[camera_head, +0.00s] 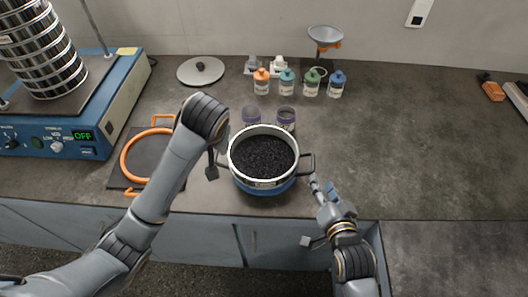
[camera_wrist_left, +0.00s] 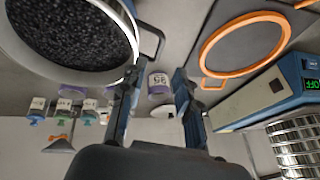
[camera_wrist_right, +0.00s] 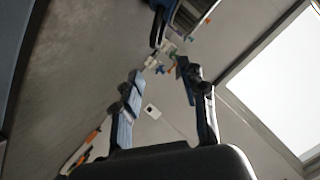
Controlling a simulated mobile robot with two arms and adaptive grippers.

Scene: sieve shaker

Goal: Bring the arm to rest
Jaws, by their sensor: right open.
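My right gripper (camera_head: 322,188) is open and empty, close to the right handle of a round pan at the counter's front edge. Its spread fingers (camera_wrist_right: 160,72) also show in the right wrist view. My left gripper (camera_head: 212,172) is mostly hidden behind its own arm in the head view, near the pan's left handle. In the left wrist view its fingers (camera_wrist_left: 155,78) are apart with nothing between them. The pan (camera_head: 264,184) has a white rim and blue base and holds dark granules; it stands upright.
A blue sieve shaker (camera_head: 55,143) with a stacked sieve column (camera_head: 42,52) stands at the left, its display reading OFF. An orange ring (camera_head: 128,160) lies beside it. A lid (camera_head: 187,72), several small bottles (camera_head: 288,82) and a funnel (camera_head: 325,34) stand behind. The right counter is mostly clear.

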